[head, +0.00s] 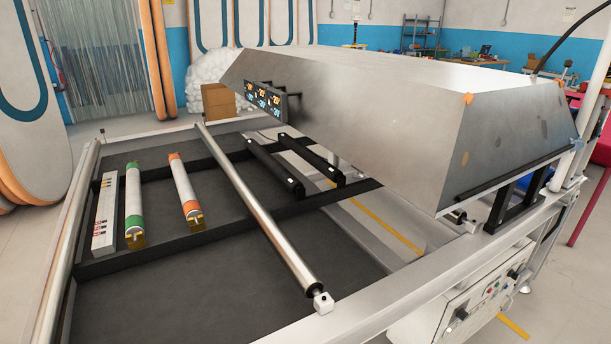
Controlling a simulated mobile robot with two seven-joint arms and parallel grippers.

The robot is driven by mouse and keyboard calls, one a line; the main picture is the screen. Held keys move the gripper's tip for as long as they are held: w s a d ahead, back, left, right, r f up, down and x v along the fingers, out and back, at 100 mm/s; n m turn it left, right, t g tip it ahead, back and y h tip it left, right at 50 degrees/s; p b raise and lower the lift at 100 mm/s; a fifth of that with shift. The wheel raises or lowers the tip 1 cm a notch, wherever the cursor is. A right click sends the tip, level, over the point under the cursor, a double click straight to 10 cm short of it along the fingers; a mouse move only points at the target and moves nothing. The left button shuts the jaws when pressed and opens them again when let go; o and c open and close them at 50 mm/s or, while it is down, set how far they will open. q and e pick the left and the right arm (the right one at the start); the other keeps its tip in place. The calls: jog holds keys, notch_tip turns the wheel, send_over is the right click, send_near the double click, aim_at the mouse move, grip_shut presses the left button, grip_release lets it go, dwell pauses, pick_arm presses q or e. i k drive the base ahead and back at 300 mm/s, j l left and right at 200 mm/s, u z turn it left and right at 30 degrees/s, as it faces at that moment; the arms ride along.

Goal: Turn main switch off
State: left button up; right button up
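A light grey control box (425,328) sits low at the lower right, under the machine frame. Its front carries several small coloured buttons (492,290), a dark knob (462,314) on the left and another dark part (514,273) on the right. The main switch may be one of these, but I cannot tell which, nor its position. A display panel (268,101) with lit orange and blue digits is fixed to the left end of the large metal hood (400,85). Neither of my grippers is in view.
The machine frame has a loose-looking steel roller (255,215) across it. Green-ended (134,200) and orange-ended (184,188) rolls lie on the dark bed (225,300). A red stand (592,185) is at right. Clear floor (575,290) shows right of the control box.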

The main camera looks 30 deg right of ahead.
aim_at(522, 270)
jog(key=z, duration=2.45)
jog(key=i+l+z, duration=0.4)
jog(key=i, duration=0.3)
jog(key=i+z, duration=0.35)
jog(key=i, duration=0.3)
jog(key=i+u, duration=0.1)
jog(key=i, duration=0.4)
jog(key=i+l+u, duration=0.1)
jog(key=i, duration=0.35)
jog(key=i+l+u, duration=0.1)
jog(key=i, duration=0.4)
jog(key=i+l+u, duration=0.1)
jog(key=i+u, duration=0.15)
jog(key=u, duration=0.2)
jog(key=i+l+u, duration=0.2)
jog(key=u, duration=0.2)
jog(key=i+l+u, duration=0.25)
jog(key=u, duration=0.2)
jog(key=i+l+u, duration=0.15)
jog(key=l+u, duration=0.3)
jog(key=j, duration=0.1)
